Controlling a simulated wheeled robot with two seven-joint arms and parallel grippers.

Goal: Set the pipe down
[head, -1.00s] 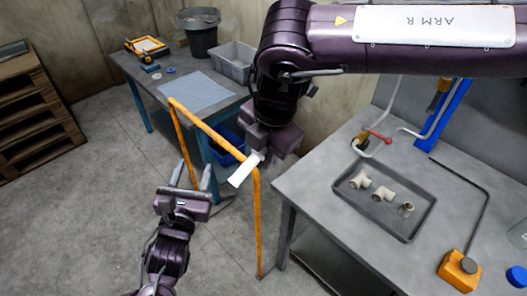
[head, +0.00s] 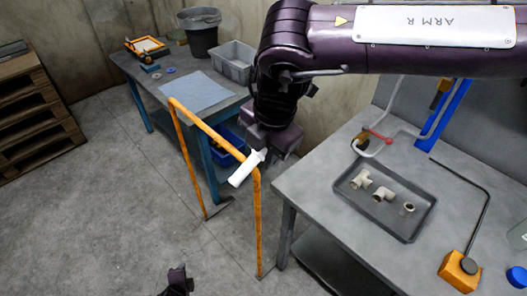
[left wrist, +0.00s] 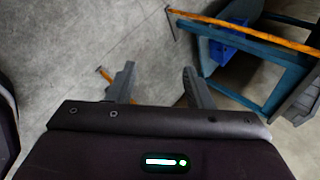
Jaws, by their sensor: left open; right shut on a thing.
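The pipe (head: 243,170) is a short white tube, tilted, held in the air close to the top bar of the orange rail (head: 212,132). I cannot tell whether it touches the rail. My right gripper (head: 262,154) is shut on its upper right end; the fingers are partly hidden by the wrist. My left gripper shows open and empty in the left wrist view (left wrist: 160,85), above bare floor. In the head view only a small dark part of my left arm shows at the bottom edge.
A grey bench (head: 317,200) at right holds a tray (head: 409,232) of several pipe fittings and an orange block (head: 460,268). A far table (head: 148,82) carries a blue-grey mat (head: 196,92), a grey bin (head: 235,60) and a bucket (head: 200,36).

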